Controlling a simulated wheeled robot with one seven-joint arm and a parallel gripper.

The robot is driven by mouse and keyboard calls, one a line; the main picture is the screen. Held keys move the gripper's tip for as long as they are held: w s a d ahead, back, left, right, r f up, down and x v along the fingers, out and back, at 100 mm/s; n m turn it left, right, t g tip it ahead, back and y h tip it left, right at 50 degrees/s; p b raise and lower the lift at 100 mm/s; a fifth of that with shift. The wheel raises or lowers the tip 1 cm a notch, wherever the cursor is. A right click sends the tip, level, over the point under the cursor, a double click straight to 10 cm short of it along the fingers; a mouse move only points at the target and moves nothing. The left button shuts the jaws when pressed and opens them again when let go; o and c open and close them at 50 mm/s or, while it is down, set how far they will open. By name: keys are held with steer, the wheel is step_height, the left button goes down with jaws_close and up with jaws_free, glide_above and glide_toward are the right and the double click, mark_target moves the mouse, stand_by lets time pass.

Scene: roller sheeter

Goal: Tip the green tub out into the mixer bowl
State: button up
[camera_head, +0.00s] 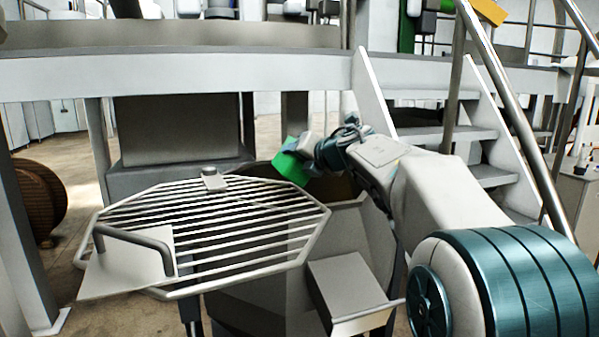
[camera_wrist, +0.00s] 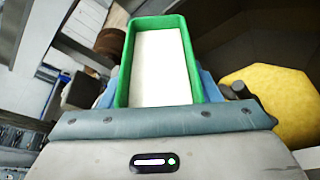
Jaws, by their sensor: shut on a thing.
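My gripper (camera_head: 304,148) is shut on the green tub (camera_head: 290,168) and holds it up near the far edge of the slatted guard. In the wrist view the green tub (camera_wrist: 188,58) sits between my blue-grey fingers, its open top facing the camera. A smooth white surface fills its inside; I cannot tell how deep it is. In the head view the tub looks tilted, and my gripper partly hides it. The mixer bowl (camera_head: 335,190) is below and right of the tub, partly hidden by the guard and my arm. In the wrist view, a yellow mass (camera_wrist: 270,100) lies in the bowl, right of the tub.
The slatted metal guard (camera_head: 215,230), with a bent handle (camera_head: 135,240), spreads left of the bowl. A grey box (camera_head: 345,290) stands in front. Steps with metal railings (camera_head: 510,110) rise at the right, and a raised platform (camera_head: 180,75) crosses behind.

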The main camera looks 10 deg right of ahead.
steer(key=shift+d+f+m+y+b, duration=0.15)
steer(key=shift+f+m+y+b, duration=0.15)
steer(key=shift+f+m+b, duration=0.2)
steer(key=shift+w+d+r+m+y+b, duration=0.1)
steer(key=shift+d+m+y+b, duration=0.15)
steer(key=shift+m+b, duration=0.35)
steer(key=m+y+b, duration=0.1)
steer(key=m, duration=0.1)
steer(key=d+r+m+t+y+b, duration=0.1)
steer(key=m+b, duration=0.1)
steer(key=shift+w+d+r, duration=0.1)
steer(key=shift+w+d, duration=0.05)
steer(key=shift+d, duration=0.05)
steer(key=shift+d+r+m+t+b, duration=0.15)
steer(key=shift+r+m+t+b, duration=0.15)
steer(key=shift+m, duration=0.6)
steer(key=m, duration=0.2)
steer(key=m+t, duration=0.1)
steer(key=m, duration=0.1)
steer(key=d+f+m+t+b, duration=0.1)
steer(key=m, duration=0.1)
steer(key=shift+w+y, duration=0.1)
steer(key=shift+y, duration=0.25)
steer(key=shift+r+p, duration=0.65)
steer(key=shift+p, duration=0.05)
steer(key=shift+f, duration=0.1)
